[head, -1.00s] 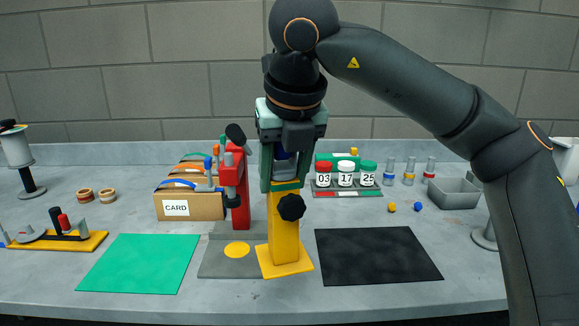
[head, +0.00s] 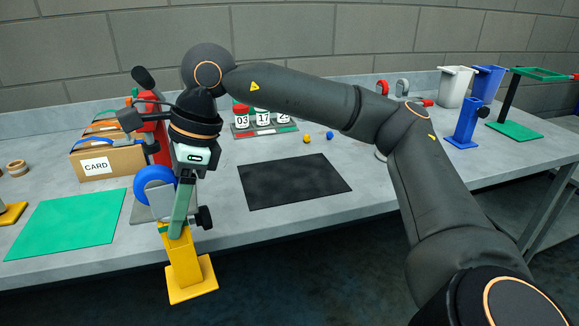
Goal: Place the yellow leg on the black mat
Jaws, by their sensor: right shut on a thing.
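The yellow leg (head: 183,258) has an upright post, a flat square foot and a black knob at its side. My right gripper (head: 179,226) is shut on the top of its post, with the fingers pointing down. The leg hangs roughly upright, slightly tilted, over the table's front edge in the picture. The black mat (head: 295,181) lies flat and bare on the table, to the right of the leg and apart from it. My left gripper is out of view.
A green mat (head: 67,224) lies at left. A red clamp stand (head: 155,130) and a blue ring (head: 153,186) are behind my right gripper. Labelled jars (head: 263,118) and small balls (head: 306,139) sit behind the black mat. A blue stand (head: 467,123) is at right.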

